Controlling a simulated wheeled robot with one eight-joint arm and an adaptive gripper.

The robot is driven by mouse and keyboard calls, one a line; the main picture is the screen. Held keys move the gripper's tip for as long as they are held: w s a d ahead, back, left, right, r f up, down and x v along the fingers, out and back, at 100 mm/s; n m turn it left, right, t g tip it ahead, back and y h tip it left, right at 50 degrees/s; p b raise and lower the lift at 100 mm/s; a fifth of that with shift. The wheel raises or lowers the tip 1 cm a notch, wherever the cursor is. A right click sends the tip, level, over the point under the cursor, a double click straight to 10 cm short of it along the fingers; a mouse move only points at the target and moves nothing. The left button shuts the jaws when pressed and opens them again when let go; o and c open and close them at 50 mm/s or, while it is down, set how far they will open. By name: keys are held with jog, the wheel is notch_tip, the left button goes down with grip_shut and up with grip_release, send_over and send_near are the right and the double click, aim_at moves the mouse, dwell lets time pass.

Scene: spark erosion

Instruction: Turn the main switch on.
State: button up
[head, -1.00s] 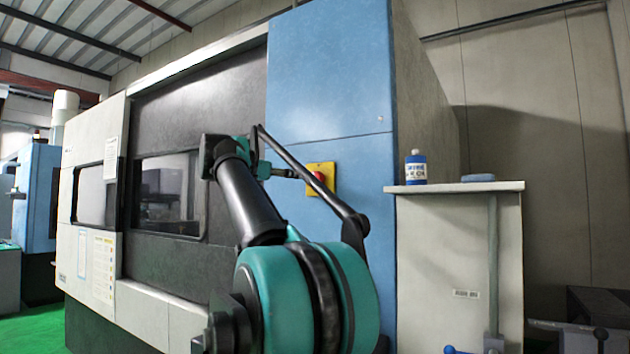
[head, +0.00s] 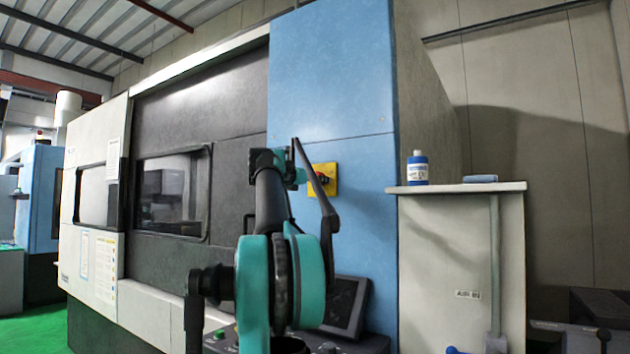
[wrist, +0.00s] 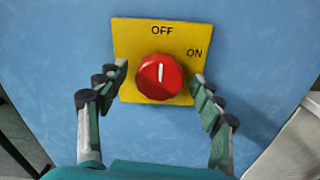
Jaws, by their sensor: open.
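The main switch is a red round knob (wrist: 160,77) on a yellow plate (wrist: 125,40), in the wrist view. Its white mark stands upright, towards the word OFF; the word ON is at the plate's upper right. My gripper (wrist: 160,73) is open, with one finger on each side of the knob. The fingertips overlap the plate's edges in the picture; I see no finger closed on the knob. In the head view the plate (head: 330,180) shows on the blue cabinet front, and my arm partly hides the knob and the gripper.
The blue cabinet (head: 350,80) is a flat face around the switch. A dark control panel (head: 346,305) sits below it, behind my arm.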

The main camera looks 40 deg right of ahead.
jog(key=shift+d, duration=0.15)
jog(key=shift+c, duration=0.3)
jog(key=c, duration=1.1)
jog(key=shift+m, duration=0.3)
jog(key=shift+f+m, duration=0.15)
jog(key=shift+m, duration=8.45)
